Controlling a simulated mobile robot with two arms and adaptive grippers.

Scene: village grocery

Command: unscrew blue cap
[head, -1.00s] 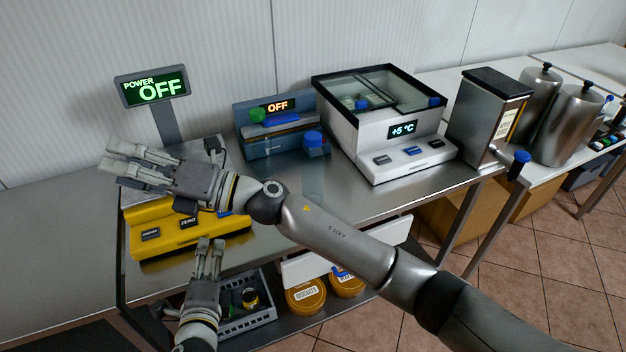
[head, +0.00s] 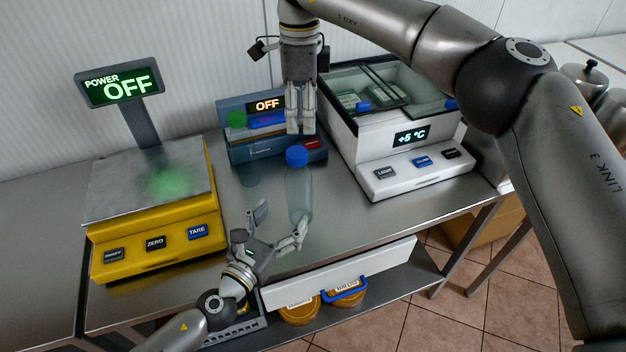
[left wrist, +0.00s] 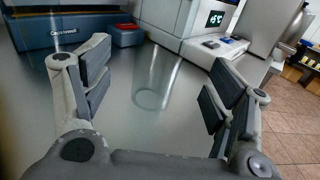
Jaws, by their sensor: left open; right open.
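The blue cap (head: 297,156) sits on top of a clear, upright bottle (head: 299,190) on the steel counter. My right gripper (head: 300,128) is open and points down from above, its fingertips just over the cap in the head view; the exact gap is hard to judge. My left gripper (head: 282,222) is open and low over the counter, in front of the bottle. In the left wrist view the see-through bottle (left wrist: 158,75) stands ahead between the spread fingers (left wrist: 150,88), and the cap is out of frame.
A yellow scale (head: 155,245) with an OFF display stands left. Behind the bottle is a blue-grey device (head: 240,150) with an OFF display. A white cooler (head: 405,170) reading +5 °C stands right.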

